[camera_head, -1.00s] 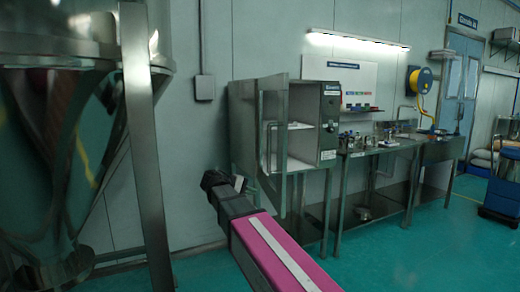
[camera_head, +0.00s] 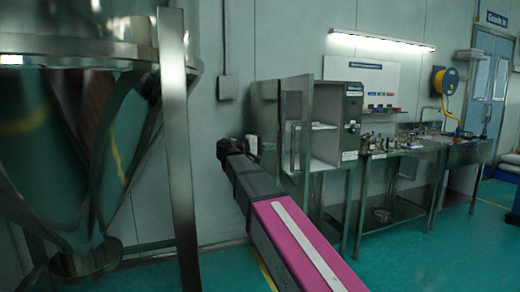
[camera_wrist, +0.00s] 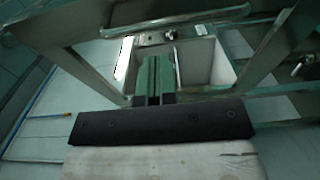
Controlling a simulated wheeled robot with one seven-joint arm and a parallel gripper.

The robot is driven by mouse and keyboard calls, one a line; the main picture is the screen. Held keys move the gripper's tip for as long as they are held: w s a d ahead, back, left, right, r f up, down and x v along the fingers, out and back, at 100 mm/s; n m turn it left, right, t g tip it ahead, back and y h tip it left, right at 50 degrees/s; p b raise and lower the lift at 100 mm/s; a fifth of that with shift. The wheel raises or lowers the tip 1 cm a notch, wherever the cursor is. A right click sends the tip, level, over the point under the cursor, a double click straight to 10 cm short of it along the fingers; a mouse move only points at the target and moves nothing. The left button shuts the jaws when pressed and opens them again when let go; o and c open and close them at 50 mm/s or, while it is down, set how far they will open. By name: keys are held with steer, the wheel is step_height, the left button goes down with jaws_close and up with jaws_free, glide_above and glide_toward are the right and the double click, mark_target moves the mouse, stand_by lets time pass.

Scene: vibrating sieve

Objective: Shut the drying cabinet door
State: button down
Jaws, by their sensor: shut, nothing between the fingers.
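The drying cabinet (camera_head: 351,118) is a steel box on a steel table, with a pale shelved interior showing. Its steel door (camera_head: 302,110) stands open, swung out on the cabinet's left side, with an upright bar handle (camera_head: 294,147). My gripper (camera_head: 251,146) is at the left of the door in the head view, at about handle height. I cannot tell whether it touches the door. In the wrist view my gripper (camera_wrist: 154,72) is shut and empty, its fingers side by side in front of steel framing and a pale opening.
A large steel hopper (camera_head: 70,130) with an upright post (camera_head: 178,150) stands close on the left. A steel bench (camera_head: 405,150) with small items runs right of the cabinet. The green floor (camera_head: 430,255) in front of the bench is clear.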

steer(key=x, duration=0.6)
steer(key=shift+d, duration=0.35)
steer(key=shift+w, duration=0.15)
steer(key=shift+d, duration=0.1)
